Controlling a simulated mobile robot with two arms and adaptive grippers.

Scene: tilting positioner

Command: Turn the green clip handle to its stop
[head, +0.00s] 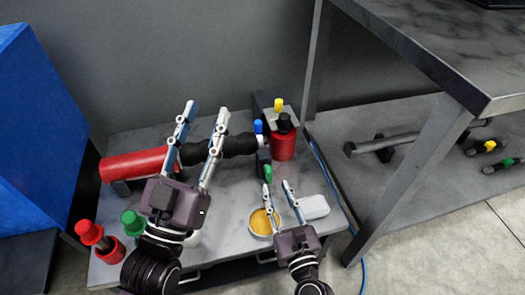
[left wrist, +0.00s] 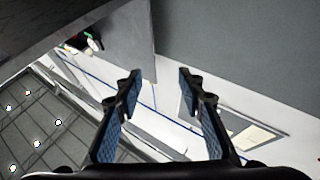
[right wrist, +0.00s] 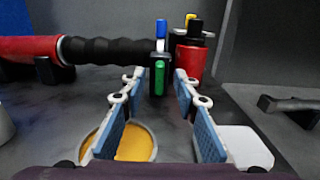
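The green clip handle (head: 267,173) hangs at the lower end of a dark clip by the tip of a red and black cylindrical tool (head: 140,165). In the right wrist view the green handle (right wrist: 159,80) points down, below a blue handle (right wrist: 161,35). My right gripper (head: 276,186) is open and empty just in front of the green handle. Its fingertips (right wrist: 160,82) frame the handle in the right wrist view; I see no contact. My left gripper (head: 207,107) is open and empty, raised in front of the tool in the head view. The left wrist view shows its open fingers (left wrist: 158,75).
A red bottle (head: 283,145) with a black cap stands behind the clip. A round tin with yellow contents (head: 262,222) and a white block (head: 314,207) lie under my right gripper. Red (head: 92,234) and green-capped (head: 131,220) items stand front left. A grey bench (head: 430,50) rises right.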

